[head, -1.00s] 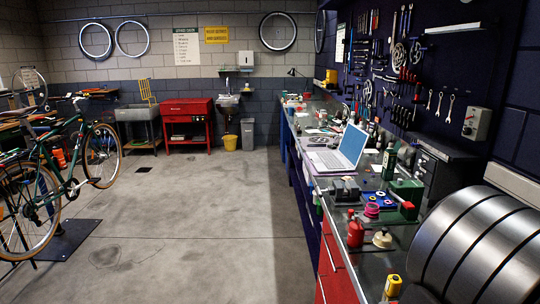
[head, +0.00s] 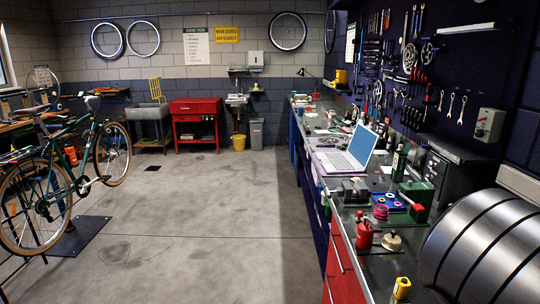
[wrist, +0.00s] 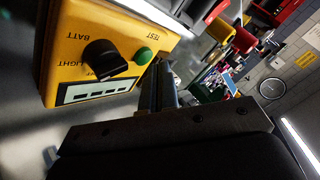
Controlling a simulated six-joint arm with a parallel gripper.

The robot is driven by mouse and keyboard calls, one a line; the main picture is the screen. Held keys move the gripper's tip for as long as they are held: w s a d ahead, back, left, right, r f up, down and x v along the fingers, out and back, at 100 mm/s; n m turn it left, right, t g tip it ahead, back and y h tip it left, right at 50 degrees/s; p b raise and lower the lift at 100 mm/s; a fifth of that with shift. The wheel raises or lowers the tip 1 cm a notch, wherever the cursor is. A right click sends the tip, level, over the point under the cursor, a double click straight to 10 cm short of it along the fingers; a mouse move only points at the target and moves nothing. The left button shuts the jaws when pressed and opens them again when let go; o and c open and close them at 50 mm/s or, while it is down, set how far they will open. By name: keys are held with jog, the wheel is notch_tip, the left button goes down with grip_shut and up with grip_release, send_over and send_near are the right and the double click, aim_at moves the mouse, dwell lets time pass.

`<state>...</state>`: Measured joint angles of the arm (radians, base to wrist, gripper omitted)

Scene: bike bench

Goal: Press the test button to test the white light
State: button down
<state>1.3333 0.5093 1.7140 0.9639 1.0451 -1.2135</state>
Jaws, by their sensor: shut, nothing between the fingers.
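In the wrist view a yellow tester box (wrist: 62,75) fills the upper left. It has a black knob (wrist: 103,58), a green button (wrist: 143,56) by the TEST label, BATT and LIGHT labels, and a pale window (wrist: 95,92) with several dark bars. My gripper (wrist: 162,68) is shut and empty. Its dark fingertips appear just right of and below the green button; whether they touch it I cannot tell. In the head view a small yellow object (head: 401,288) at the bottom of the bench may be this tester. I cannot identify the white light.
The long bench (head: 375,262) runs away on the right. An open laptop (head: 352,150), a red can (head: 364,235), a beige-topped item (head: 391,242) and a green vise-like tool (head: 415,200) stand on it. A bicycle (head: 65,180) is at the left. The middle floor is clear.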

jog(key=shift+f, duration=0.15)
dwell(0.5)
jog(key=shift+f, duration=0.35)
dwell(0.3)
jog(key=shift+r, duration=0.5)
jog(key=shift+r, duration=0.1)
notch_tip(320, 180, up, 6)
jog(key=shift+f, duration=0.1)
dwell(0.5)
jog(key=shift+f, duration=0.1)
dwell(0.4)
